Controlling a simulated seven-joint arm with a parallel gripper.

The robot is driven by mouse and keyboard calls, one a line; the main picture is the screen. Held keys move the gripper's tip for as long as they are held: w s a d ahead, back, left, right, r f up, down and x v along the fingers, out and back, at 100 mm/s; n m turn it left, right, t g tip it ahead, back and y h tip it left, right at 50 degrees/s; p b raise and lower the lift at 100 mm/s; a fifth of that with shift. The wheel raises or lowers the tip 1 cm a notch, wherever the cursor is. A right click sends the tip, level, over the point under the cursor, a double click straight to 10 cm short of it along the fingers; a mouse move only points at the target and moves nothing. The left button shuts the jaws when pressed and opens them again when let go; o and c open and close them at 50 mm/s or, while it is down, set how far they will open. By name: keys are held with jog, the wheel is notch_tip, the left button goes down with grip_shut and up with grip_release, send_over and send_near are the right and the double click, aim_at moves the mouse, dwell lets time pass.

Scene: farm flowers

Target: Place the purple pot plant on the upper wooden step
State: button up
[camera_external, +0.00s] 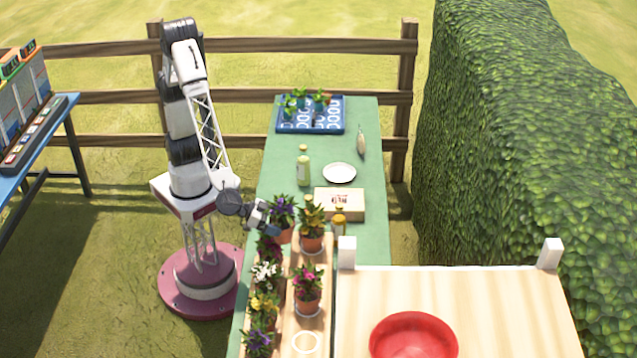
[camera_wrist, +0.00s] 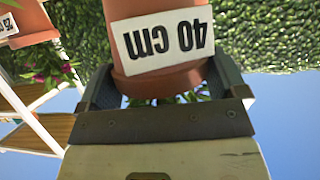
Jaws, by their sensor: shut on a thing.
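The purple pot plant (camera_external: 284,210) is a terracotta pot with purple flowers and green leaves. My gripper (camera_external: 270,212) is shut on its pot, from the left in the external view. In the wrist view the pot (camera_wrist: 150,82) fills the space between the fingers of my gripper (camera_wrist: 165,88), with an upside-down "40 cm" label. The pot is at the far end of the wooden steps; its height above them is unclear. A wooden step (camera_external: 318,325) carries an orange-flowered pot (camera_external: 312,240), a pink-flowered pot (camera_external: 307,295) and an empty white ring (camera_external: 305,343).
White (camera_external: 267,272), yellow (camera_external: 263,306) and purple (camera_external: 258,342) flowers stand in a row left of that step. A bottle (camera_external: 303,170), plate (camera_external: 339,173) and box (camera_external: 340,203) lie beyond on the green table (camera_external: 280,160). A red bowl (camera_external: 414,338) sits to the right.

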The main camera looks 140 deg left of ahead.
jog(key=w+d+f, duration=0.1)
jog(key=w, duration=1.5)
jog(key=shift+d+f, duration=0.25)
jog(key=shift+d, duration=0.05)
jog(key=shift+f, duration=1.75)
jog(key=shift+f, duration=0.1)
jog(key=o, duration=1.2)
jog(key=shift+o, duration=0.2)
